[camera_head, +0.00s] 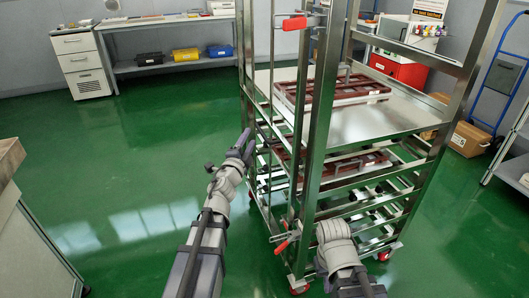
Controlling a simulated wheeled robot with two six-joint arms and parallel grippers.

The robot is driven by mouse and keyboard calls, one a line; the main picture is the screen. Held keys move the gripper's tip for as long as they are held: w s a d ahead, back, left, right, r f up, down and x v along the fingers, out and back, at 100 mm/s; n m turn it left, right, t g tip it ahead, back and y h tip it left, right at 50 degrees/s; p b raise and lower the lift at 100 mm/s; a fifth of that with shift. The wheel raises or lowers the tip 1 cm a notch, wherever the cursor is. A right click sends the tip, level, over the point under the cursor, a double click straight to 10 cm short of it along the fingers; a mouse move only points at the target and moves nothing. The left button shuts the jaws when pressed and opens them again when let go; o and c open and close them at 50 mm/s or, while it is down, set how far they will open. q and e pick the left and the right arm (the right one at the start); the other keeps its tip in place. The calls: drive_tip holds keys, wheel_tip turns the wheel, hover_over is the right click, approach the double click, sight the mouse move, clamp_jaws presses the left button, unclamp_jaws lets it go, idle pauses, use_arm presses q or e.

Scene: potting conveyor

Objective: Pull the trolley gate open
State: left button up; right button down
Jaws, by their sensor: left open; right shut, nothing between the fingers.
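The trolley (372,122) is a tall steel rack with several levels, standing right of the middle. Its gate (271,75) appears as thin upright bars along the trolley's left side; I cannot tell whether it stands ajar. A latch with a red handle (294,23) is high on the near post, and another red handle (281,247) is low on it. My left gripper (246,141) is open and empty, close to the gate's left edge; contact is unclear. My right wrist is in front of the trolley's lower near side and hides the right gripper.
Brown trays (340,89) lie on the trolley shelves. A bench (180,66) and drawer cabinet (80,67) stand at the back left. A wooden-topped counter (8,160) is at the left edge. Green floor (110,150) left of the trolley is clear. A blue hand truck (497,85) stands right.

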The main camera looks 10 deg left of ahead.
sight(261, 131)
use_arm(q)
drive_tip(key=w+m+h, duration=0.1)
drive_tip(key=w, duration=0.1)
drive_tip(key=w+d+f+m+h, duration=0.1)
drive_tip(key=w, duration=0.2)
drive_tip(key=w+d+m+h, duration=0.1)
drive_tip(key=w, duration=0.1)
drive_tip(key=shift+w+d+f+m+b, duration=0.15)
drive_tip(key=shift+w+d+m+b, duration=0.05)
drive_tip(key=shift+w+m+b, duration=0.1)
use_arm(e)
wheel_tip(261, 131, down, 2)
drive_tip(key=shift+w+f, duration=0.1)
drive_tip(key=shift+w, duration=0.05)
use_arm(q)
clamp_jaws()
idle(0.3)
idle(1.1)
